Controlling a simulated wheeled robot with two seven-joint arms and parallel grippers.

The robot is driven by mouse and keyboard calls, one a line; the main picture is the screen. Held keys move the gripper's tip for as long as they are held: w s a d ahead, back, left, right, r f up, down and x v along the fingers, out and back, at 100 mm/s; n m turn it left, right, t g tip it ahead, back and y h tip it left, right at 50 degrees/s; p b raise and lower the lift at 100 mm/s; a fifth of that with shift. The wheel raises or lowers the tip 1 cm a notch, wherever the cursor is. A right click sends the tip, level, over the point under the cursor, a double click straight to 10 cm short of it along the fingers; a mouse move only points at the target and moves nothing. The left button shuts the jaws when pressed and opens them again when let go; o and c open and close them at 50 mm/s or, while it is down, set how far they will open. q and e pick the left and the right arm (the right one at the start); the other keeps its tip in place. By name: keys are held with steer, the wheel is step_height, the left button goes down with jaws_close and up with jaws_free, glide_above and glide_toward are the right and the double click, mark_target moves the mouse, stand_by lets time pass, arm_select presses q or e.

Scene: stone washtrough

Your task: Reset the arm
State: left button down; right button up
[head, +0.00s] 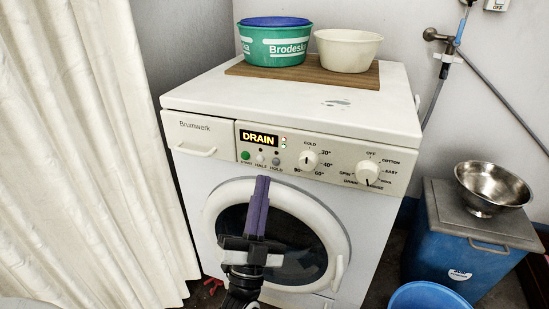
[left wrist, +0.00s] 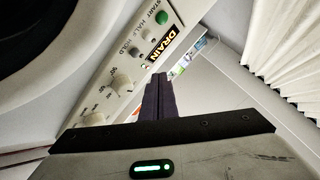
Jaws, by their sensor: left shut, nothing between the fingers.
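My left gripper (head: 259,207) is shut and empty, its purple fingers pointing up in front of the washing machine door in the head view. In the left wrist view its dark closed fingers (left wrist: 158,88) point toward the upper part of the machine. The white washing machine (head: 375,235) has a round door (head: 222,203) that looks closed, partly hidden behind my gripper. Its display (head: 259,139) reads DRAIN and also shows in the left wrist view (left wrist: 163,45). Two dials sit to the right of the display. My right gripper is in neither view.
A green tub (head: 275,48) with a blue top and a cream bowl (head: 347,52) stand on a wooden board (head: 243,69) on the machine. A cream curtain (head: 80,150) hangs left. A blue bin (head: 450,262) with a steel bowl (head: 494,187) on its lid and a blue basin (head: 428,297) are right.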

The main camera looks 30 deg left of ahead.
arm_select(q)
steer(key=shift+s+d, duration=0.2)
steer(key=shift+s, duration=0.5)
